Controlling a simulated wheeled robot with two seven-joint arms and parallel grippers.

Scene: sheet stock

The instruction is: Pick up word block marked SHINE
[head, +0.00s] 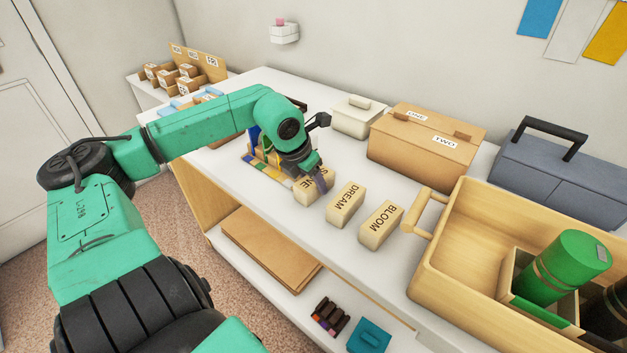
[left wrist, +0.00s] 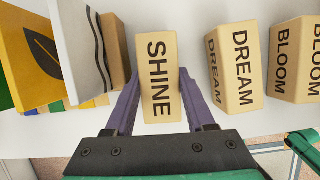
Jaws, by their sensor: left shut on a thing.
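The cream word block marked SHINE (left wrist: 158,85) stands between the two purple fingers of my left gripper (left wrist: 158,98) in the left wrist view. The fingers close on its two sides. In the head view the SHINE block (head: 307,194) is on the white table, partly hidden by my left gripper (head: 318,178) above it. I cannot tell whether it is clear of the table. The DREAM block (head: 345,204) and the BLOOM block (head: 380,225) stand in a row to its right, apart from it. My right gripper does not show.
Coloured pieces and upright cards stand just left of the SHINE block. A cardboard box (head: 424,142) and a small white box (head: 356,115) stand behind. A wooden crate (head: 440,255) holding a green canister (head: 565,268) is at the right. A grey toolbox (head: 562,180) stands at the back.

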